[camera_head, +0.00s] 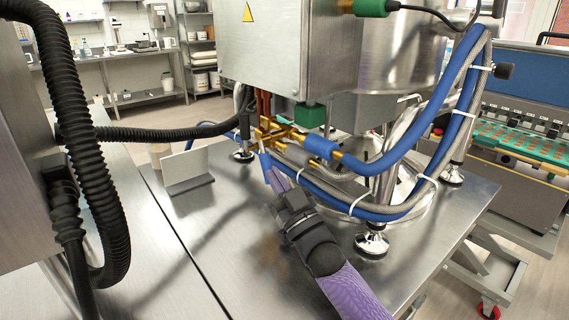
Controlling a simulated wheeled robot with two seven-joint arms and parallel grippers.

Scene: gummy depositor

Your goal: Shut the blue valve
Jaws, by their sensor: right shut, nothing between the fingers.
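A brass valve manifold (284,134) sits under the steel cabinet, above the metal table. A small blue lever (264,162), which looks like the blue valve's handle, hangs down steeply from its front left. My right gripper (275,176) reaches up from the lower right. It is shut and empty, with its fingertips close beside the blue lever. I cannot tell whether they touch it. The gripper and wrist hide part of the table. My left gripper is not in view.
Thick blue hoses (392,150) and grey hoses loop to the right of the manifold. A black corrugated hose (88,150) hangs at the left. A small upright plate (188,172) stands on the table. The table's front left is clear.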

